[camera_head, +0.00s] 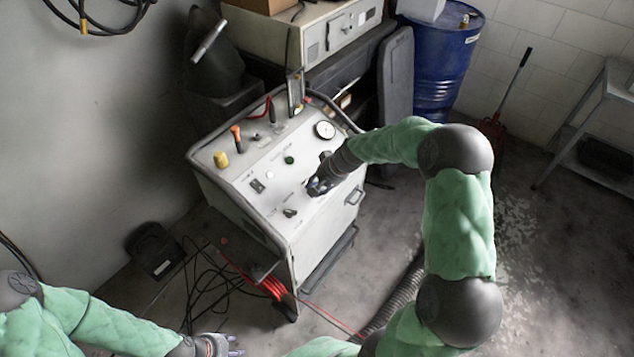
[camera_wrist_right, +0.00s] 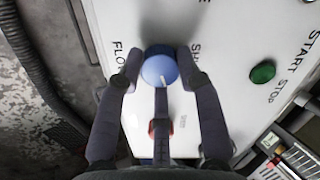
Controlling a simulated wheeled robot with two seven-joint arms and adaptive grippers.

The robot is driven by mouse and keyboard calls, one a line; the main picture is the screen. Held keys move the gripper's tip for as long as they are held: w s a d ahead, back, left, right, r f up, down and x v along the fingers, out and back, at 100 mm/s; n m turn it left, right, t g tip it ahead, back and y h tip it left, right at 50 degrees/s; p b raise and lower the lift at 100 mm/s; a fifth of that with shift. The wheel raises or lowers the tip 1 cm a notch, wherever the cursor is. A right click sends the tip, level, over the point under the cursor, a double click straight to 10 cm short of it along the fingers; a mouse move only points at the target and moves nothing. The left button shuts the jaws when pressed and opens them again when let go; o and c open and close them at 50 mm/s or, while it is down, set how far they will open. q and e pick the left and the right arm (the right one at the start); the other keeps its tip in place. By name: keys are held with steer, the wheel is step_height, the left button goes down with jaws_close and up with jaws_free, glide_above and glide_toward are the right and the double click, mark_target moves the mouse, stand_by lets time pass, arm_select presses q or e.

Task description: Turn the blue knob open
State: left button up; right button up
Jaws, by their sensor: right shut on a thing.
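The blue knob (camera_wrist_right: 159,69) sits on the white panel (camera_wrist_right: 200,20) in the right wrist view, between the words FLOW and SHUT as far as they can be read. A short white mark shows on its face near the lower edge. My right gripper (camera_wrist_right: 157,67) is shut on the knob, one finger at each side. In the head view my right gripper (camera_head: 316,187) is down at the right part of the machine's sloping panel (camera_head: 262,212), and it hides the knob. My left gripper (camera_head: 236,349) is at the bottom edge, away from the machine; its fingers are too small and cut off to judge.
A green button (camera_wrist_right: 263,72) marked START/STOP is right of the knob. A red part (camera_wrist_right: 160,128) shows behind my fingers. The panel also carries a gauge (camera_head: 324,130), a yellow knob (camera_head: 221,159) and a black lever (camera_head: 290,212). Cables (camera_head: 215,285) lie on the floor.

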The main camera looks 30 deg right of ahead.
steer(key=shift+s+a+f+m+p, duration=0.2)
steer(key=shift+m+p, duration=0.15)
steer(key=shift+m, duration=0.65)
steer(key=shift+s+a+f+m+p, duration=0.1)
steer(key=shift+s+f+m+p, duration=0.2)
steer(key=shift+m, duration=0.7)
steer(key=shift+w+r, duration=0.1)
steer(key=shift+w, duration=0.05)
steer(key=o, duration=1.1)
steer(key=shift+o, duration=0.2)
steer(key=shift+w+r, duration=0.15)
steer(key=shift+d+r, duration=0.1)
steer(key=shift+d+r, duration=0.1)
steer(key=shift+r, duration=0.05)
steer(key=v, duration=1.1)
steer(key=shift+s, duration=0.35)
steer(key=shift+d+r, duration=0.1)
